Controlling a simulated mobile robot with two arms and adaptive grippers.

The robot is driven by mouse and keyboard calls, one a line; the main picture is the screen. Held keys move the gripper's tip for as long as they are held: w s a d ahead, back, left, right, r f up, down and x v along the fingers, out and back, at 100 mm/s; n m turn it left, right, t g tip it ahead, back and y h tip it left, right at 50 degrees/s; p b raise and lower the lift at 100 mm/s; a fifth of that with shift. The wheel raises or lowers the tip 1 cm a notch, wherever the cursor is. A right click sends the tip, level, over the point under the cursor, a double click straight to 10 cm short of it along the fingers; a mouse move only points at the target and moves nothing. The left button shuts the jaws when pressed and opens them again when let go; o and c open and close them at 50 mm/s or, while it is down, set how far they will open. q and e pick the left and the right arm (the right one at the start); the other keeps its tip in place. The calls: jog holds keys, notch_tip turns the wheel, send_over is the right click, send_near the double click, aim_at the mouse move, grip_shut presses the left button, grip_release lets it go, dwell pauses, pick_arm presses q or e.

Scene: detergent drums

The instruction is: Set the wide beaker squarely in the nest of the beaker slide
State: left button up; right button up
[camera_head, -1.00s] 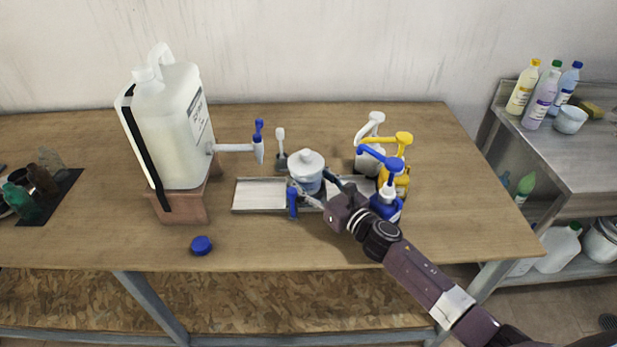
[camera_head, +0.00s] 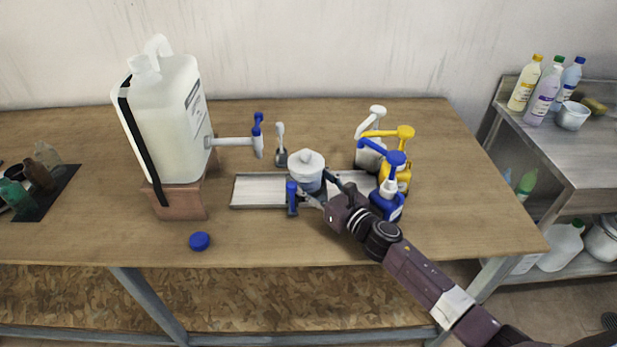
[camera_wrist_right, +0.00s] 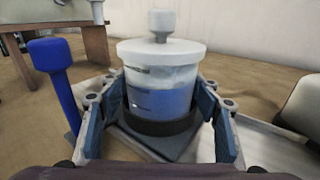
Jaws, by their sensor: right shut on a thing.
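The wide beaker (camera_head: 307,176) is clear with blue liquid and a white knobbed lid, and stands upright above the beaker slide (camera_head: 258,190), a pale metal track. In the right wrist view the beaker (camera_wrist_right: 160,95) is between the two fingers of my right gripper (camera_wrist_right: 158,112), which is shut on it. A dark ring, which looks like the nest (camera_wrist_right: 165,127), surrounds its base above a dark plate. I cannot tell whether the base is fully seated. A blue upright handle (camera_head: 292,196) stands beside it at the left. My left gripper is out of view.
Pump bottles with white, yellow (camera_head: 398,165) and blue (camera_head: 387,205) tops crowd the slide's right end. A big white drum (camera_head: 170,120) with a tap stands on a block at left. A blue cap (camera_head: 200,241) lies near the front edge. The table's front middle is clear.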

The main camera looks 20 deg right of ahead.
jog(key=shift+r, duration=0.1)
jog(key=o, duration=1.5)
jog(key=shift+s+d, duration=0.1)
jog(key=shift+s, duration=0.15)
jog(key=v, duration=0.7)
